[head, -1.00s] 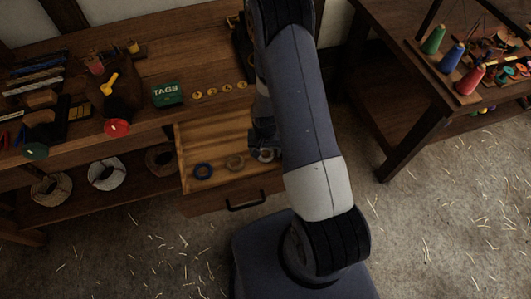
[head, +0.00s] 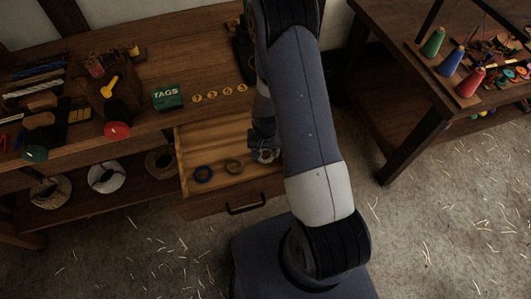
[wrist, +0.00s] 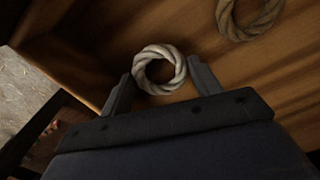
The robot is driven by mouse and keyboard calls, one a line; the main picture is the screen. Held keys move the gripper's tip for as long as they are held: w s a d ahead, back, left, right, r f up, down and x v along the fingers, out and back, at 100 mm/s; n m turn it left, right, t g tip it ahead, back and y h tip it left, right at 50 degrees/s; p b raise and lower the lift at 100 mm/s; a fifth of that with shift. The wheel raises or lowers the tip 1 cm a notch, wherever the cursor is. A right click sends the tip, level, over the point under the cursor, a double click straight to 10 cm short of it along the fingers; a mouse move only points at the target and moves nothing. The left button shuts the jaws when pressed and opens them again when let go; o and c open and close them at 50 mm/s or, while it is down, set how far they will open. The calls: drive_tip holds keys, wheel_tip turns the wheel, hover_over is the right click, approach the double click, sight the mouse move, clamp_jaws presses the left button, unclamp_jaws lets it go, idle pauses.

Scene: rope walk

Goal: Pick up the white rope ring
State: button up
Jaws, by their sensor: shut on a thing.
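The white rope ring (wrist: 160,70) is a small twisted loop. In the wrist view it sits between the two fingers of my gripper (wrist: 162,84), which are shut on it from both sides. In the head view my gripper (head: 264,152) is over the right part of the open drawer (head: 232,133), and the ring (head: 266,156) shows only partly beneath it. I cannot tell whether the ring still touches the drawer floor.
The drawer's front (head: 215,202) has a dark handle. The workbench (head: 190,65) holds a green tags box (head: 167,97) and several round tags.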

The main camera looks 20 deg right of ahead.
wheel_tip(320, 180, up, 9)
drive_tip(key=shift+b, duration=0.45)
drive_tip(key=shift+f, duration=0.1)
idle(0.8)
